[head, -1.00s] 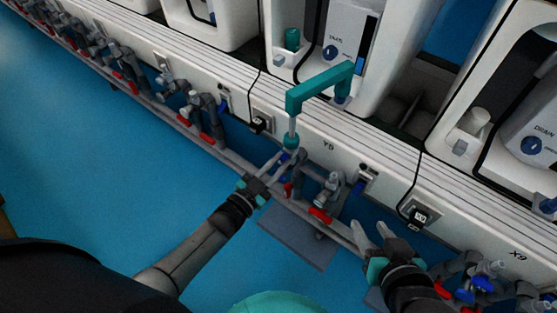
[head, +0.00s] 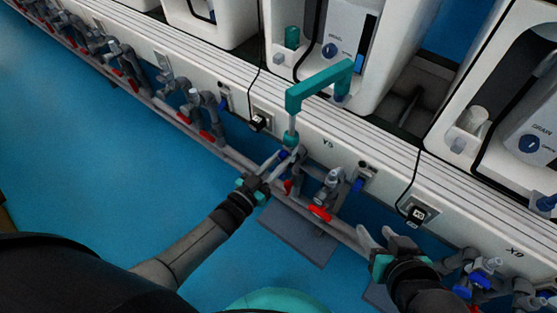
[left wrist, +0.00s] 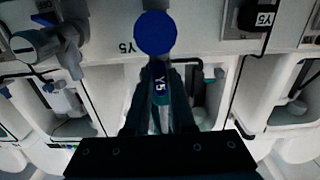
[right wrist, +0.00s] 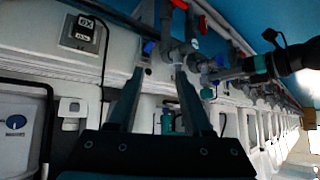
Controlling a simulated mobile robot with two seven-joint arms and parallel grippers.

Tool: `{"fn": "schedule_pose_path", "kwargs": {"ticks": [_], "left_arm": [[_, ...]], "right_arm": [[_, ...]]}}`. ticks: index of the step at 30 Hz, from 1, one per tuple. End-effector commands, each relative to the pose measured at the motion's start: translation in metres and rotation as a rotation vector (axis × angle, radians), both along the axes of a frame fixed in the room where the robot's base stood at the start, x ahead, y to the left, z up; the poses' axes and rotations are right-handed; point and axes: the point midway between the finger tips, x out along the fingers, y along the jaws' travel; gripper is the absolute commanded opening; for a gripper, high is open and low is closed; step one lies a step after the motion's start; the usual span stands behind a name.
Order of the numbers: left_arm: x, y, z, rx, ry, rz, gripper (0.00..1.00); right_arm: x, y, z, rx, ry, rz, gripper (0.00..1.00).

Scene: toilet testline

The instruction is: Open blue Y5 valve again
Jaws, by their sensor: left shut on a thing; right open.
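The blue Y5 valve (head: 283,155) is on the pipework below the printed Y5 label, at the foot of the teal bent pipe.
A red-handled valve (head: 319,213) sits on the pipes between my grippers. The teal bent pipe (head: 318,85) rises above the left gripper. A black cable and plug (head: 416,213) hang by the right gripper. The blue floor (head: 120,190) at left is clear.

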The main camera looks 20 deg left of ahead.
Motion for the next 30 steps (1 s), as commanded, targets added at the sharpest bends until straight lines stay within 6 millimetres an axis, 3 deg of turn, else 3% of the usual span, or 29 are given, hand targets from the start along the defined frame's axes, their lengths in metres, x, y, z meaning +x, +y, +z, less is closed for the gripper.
{"fn": "schedule_pose_path", "kwargs": {"ticks": [2,3,10,21,30], "left_arm": [[-0.001,0.001,-0.001,-0.002,0.003,0.001,0.0],[-0.001,0.001,-0.001,-0.002,0.003,0.001,0.27],[0.0,0.0,-0.001,-0.001,0.001,0.001,0.53],[-0.003,0.001,0.0,0.001,0.002,0.0,0.53],[-0.028,0.01,0.0,0.002,0.003,0.0,0.53]], "right_arm": [[0.0,0.0,0.0,0.0,-0.001,0.0,0.5],[0.0,0.0,0.0,0.0,-0.001,0.0,0.5],[0.0,0.0,0.0,0.001,-0.001,-0.001,0.5],[-0.001,-0.001,0.001,-0.003,0.01,0.0,0.5],[-0.016,-0.022,0.005,-0.07,0.154,-0.029,0.5]]}}
